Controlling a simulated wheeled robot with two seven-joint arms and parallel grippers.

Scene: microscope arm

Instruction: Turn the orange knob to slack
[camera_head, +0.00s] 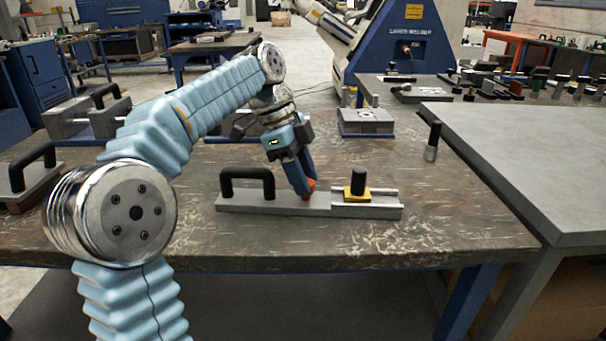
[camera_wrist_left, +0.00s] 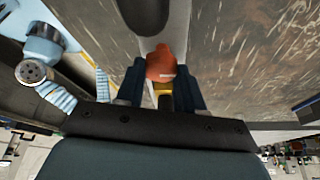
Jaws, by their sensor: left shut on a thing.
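The orange knob (camera_head: 309,186) sits on a grey metal fixture (camera_head: 240,201) on the worktable. My left gripper (camera_head: 305,188) reaches down to it from above, and its blue fingers are shut on the knob. In the left wrist view the orange knob (camera_wrist_left: 161,66) shows between the two dark blue fingers of the left gripper (camera_wrist_left: 158,80). A yellow part shows just below the knob there. The fingers partly hide the knob in the head view. My right gripper is in neither view.
The fixture has a black handle (camera_head: 247,174) at its left and a yellow block (camera_head: 357,194) with a black post at its right. A smaller fixture (camera_head: 366,121) and an upright black-topped pin (camera_head: 433,140) stand farther back. The table's front right is clear.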

